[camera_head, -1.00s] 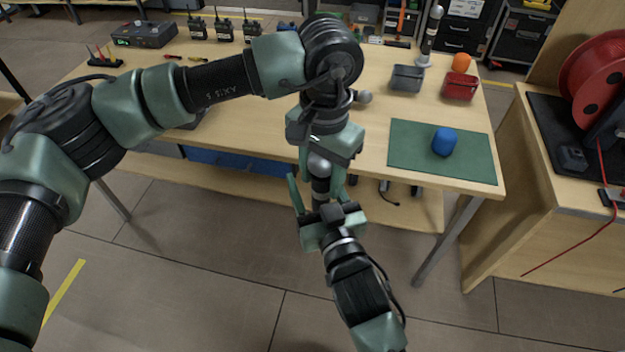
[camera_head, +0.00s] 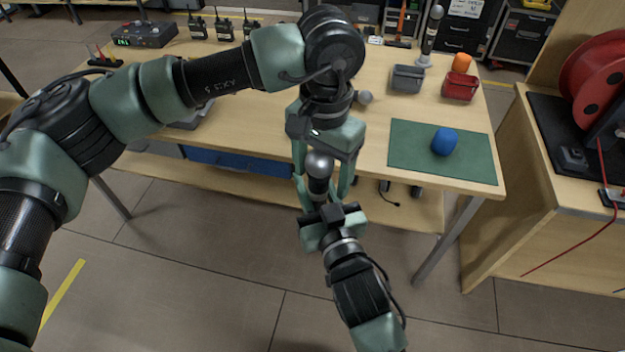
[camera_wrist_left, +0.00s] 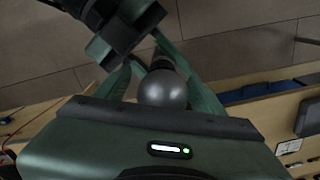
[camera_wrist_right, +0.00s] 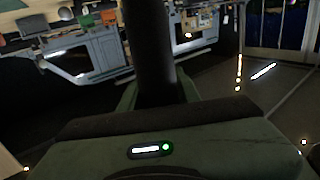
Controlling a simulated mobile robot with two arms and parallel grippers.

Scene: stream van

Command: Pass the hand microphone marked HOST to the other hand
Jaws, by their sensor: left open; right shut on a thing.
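The hand microphone (camera_head: 318,184) has a grey ball head and a dark body; no HOST mark is readable. It stands roughly upright in the air in front of the table. My right gripper (camera_head: 322,208) is shut on its lower body from below. In the right wrist view the dark handle (camera_wrist_right: 148,50) rises from between the fingers. My left gripper (camera_head: 324,187) points down over it, open, with one finger on each side of the microphone. The left wrist view shows the ball head (camera_wrist_left: 163,90) between the spread fingers. Contact with those fingers cannot be told.
The wooden table (camera_head: 270,130) lies behind the grippers. On it are a green mat (camera_head: 410,150) with a blue object (camera_head: 445,142), a grey bin (camera_head: 407,79), a red bin (camera_head: 460,87) and another upright microphone (camera_head: 431,30). The space before the table is clear.

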